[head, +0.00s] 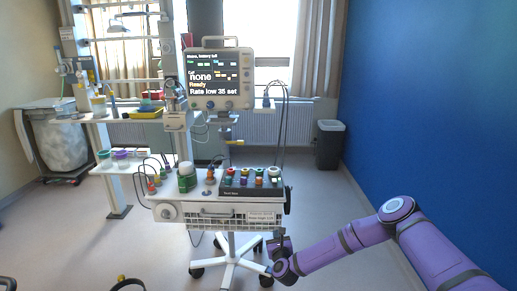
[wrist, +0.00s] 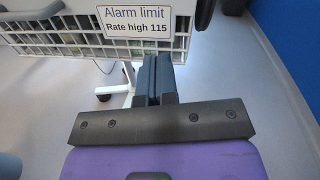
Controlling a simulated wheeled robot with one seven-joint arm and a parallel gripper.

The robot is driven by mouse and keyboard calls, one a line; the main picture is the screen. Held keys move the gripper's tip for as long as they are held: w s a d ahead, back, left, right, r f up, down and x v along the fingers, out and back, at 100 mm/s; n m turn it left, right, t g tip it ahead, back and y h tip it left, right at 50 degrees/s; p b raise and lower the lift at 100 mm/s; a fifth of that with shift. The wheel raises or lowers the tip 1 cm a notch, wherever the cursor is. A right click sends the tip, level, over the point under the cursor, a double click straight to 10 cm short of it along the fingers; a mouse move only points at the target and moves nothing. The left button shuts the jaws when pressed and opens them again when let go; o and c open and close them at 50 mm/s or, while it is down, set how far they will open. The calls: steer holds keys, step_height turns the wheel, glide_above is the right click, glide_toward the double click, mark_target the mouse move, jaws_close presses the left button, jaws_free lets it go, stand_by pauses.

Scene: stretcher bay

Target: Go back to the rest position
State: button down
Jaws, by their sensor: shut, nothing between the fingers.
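My gripper (head: 279,238) is at the lower front right corner of the white trolley (head: 230,209), at the end of my purple arm. In the wrist view its two dark fingers (wrist: 155,76) are together with nothing between them. They are close to the trolley's wire basket (wrist: 92,42); I cannot tell whether they touch it. A label (wrist: 133,18) on the basket reads "Alarm limit, Rate high 115". The monitor (head: 219,79) above the trolley shows "none", "Ready" and "Rate low 35 set".
The trolley top holds a green-and-white jar (head: 187,177) and a dark block of coloured knobs (head: 251,181). Its wheeled base (head: 231,262) spreads below. A grey bin (head: 329,145) stands by the blue wall (head: 430,100). Floor between trolley and wall is clear except for my arm.

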step_height(320, 180, up, 20)
steer(key=a+f+n+g+y, duration=0.15)
steer(key=n+g+y, duration=0.4)
steer(key=n, duration=1.05)
steer(key=s+d+r+n+g+h, duration=0.2)
steer(key=s+d+r+n, duration=0.25)
steer(key=r, duration=0.45)
steer(key=s+d+r+n+g+h, duration=0.1)
steer(key=s+d+r+n, duration=0.35)
steer(key=r, duration=0.55)
steer(key=s+d+r+n+g+h, duration=0.1)
steer(key=s+d+r+n, duration=0.15)
steer(key=s+r, duration=0.35)
steer(key=s+d+r+n+h, duration=0.1)
steer(key=s+d+r+h, duration=0.2)
steer(key=s, duration=0.4)
steer(key=s+d+r+n+g, duration=0.1)
steer(key=s+d+r, duration=0.35)
steer(key=s, duration=0.25)
steer(key=s+d+r+n+g, duration=0.1)
steer(key=s+d, duration=0.1)
steer(key=s, duration=0.8)
steer(key=s+d+r+n+g, duration=0.1)
steer(key=s+d+n, duration=0.1)
steer(key=s, duration=0.9)
steer(key=shift+d, duration=0.3)
